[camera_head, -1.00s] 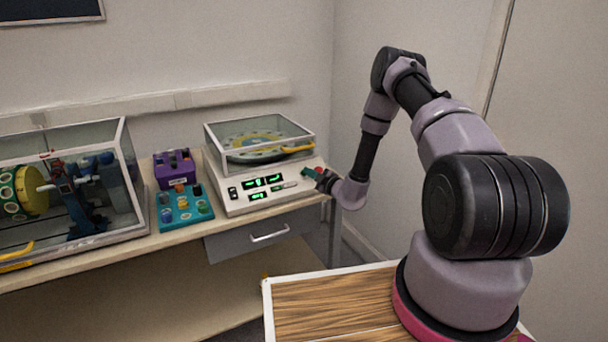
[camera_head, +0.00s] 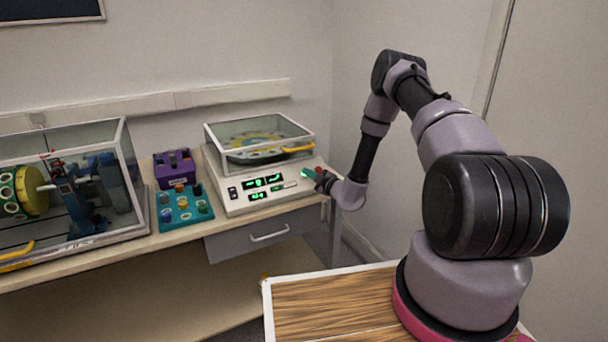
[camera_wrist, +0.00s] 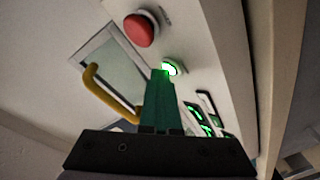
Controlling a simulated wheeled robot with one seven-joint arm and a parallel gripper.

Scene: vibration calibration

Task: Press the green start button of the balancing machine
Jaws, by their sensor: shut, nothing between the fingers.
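The balancing machine (camera_head: 226,203) is a pale console with a clear-lidded chamber on top, standing at the right end of the bench. Its green start button (camera_wrist: 176,68) glows brightly in the wrist view, and the glow also shows in the head view (camera_head: 304,174). My gripper (camera_wrist: 160,74) is shut, with its green fingers together and nothing between them. Their tips are at the button's edge and hide part of it. I cannot tell whether they touch it. In the head view my gripper is at the right end of the console's front panel.
A larger red button (camera_wrist: 139,29) sits close beside the green one. Lit green displays (camera_head: 262,182) are on the panel. A yellow handle (camera_wrist: 94,88) is on the clear lid. A teal button box (camera_head: 183,218) and a purple box (camera_head: 174,165) stand to the left.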

